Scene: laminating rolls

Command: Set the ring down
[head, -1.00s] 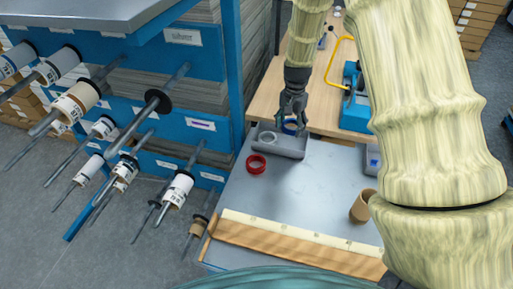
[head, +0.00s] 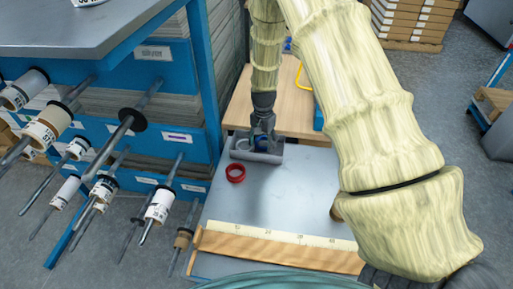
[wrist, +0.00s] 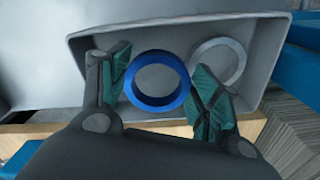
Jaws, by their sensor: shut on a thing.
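My gripper (head: 263,132) reaches down over a grey tray (head: 256,158) at the far end of the grey tabletop. In the wrist view its green-padded fingers are shut on a blue ring (wrist: 157,102), one on either side. The blue ring is over the inside of the tray (wrist: 170,22); I cannot tell whether it touches the floor. A silver-grey ring (wrist: 240,62) lies in the tray beside it, just beyond the right finger. A red ring (head: 236,180) sits on the tabletop in front of the tray, outside it.
The grey tabletop (head: 285,195) is largely clear in front of the tray. A ruler strip (head: 270,235) runs along its near edge. A blue rack (head: 210,90) with rolls on rods stands at left. My arm covers the table's right side.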

